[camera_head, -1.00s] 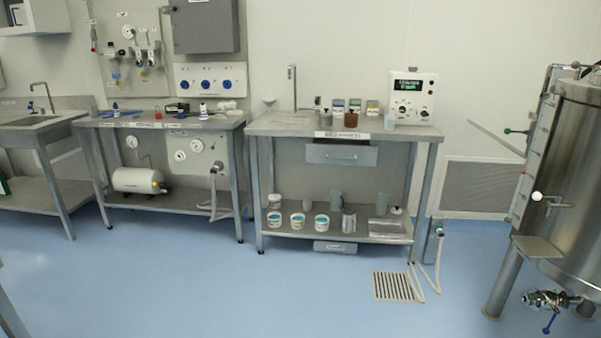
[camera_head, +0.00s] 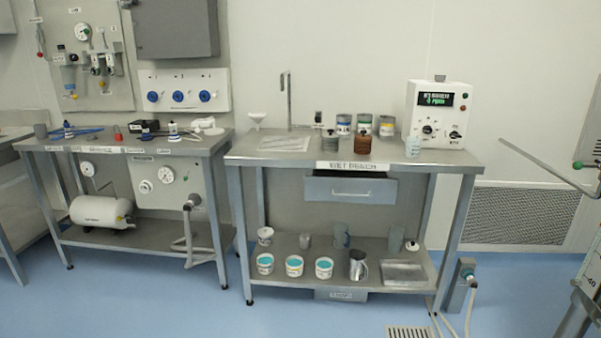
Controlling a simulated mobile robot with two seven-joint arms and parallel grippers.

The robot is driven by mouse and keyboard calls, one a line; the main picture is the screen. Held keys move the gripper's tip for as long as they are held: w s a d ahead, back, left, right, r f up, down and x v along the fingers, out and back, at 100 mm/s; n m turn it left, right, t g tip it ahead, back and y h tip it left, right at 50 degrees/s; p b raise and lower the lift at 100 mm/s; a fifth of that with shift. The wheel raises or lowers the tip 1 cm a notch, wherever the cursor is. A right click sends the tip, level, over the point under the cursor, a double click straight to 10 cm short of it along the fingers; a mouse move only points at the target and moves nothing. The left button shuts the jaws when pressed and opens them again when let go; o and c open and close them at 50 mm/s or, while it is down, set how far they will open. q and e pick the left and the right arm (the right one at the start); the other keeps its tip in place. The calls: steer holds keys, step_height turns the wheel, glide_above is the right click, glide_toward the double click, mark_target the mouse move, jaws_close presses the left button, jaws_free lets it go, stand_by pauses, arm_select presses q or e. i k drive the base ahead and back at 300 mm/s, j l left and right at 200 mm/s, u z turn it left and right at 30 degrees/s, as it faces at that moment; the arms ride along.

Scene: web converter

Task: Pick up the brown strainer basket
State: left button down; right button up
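A small brown, round container (camera_head: 362,143), which looks like the brown strainer basket, stands on the top of the wet bench (camera_head: 440,157), right of the middle and near the front edge. Neither of my grippers shows in the head view.
A drawer (camera_head: 350,190) sits under the bench top. A control box (camera_head: 437,112) and a pale cup (camera_head: 413,147) stand to the right. The lower shelf (camera_head: 270,282) holds tubs and jugs. Blue floor (camera_head: 150,305) in front is clear, with a drain grate (camera_head: 408,331).

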mark_target(362, 141)
steer(key=i, duration=1.35)
steer(key=i+j+z, duration=0.15)
steer(key=i, duration=1.2)
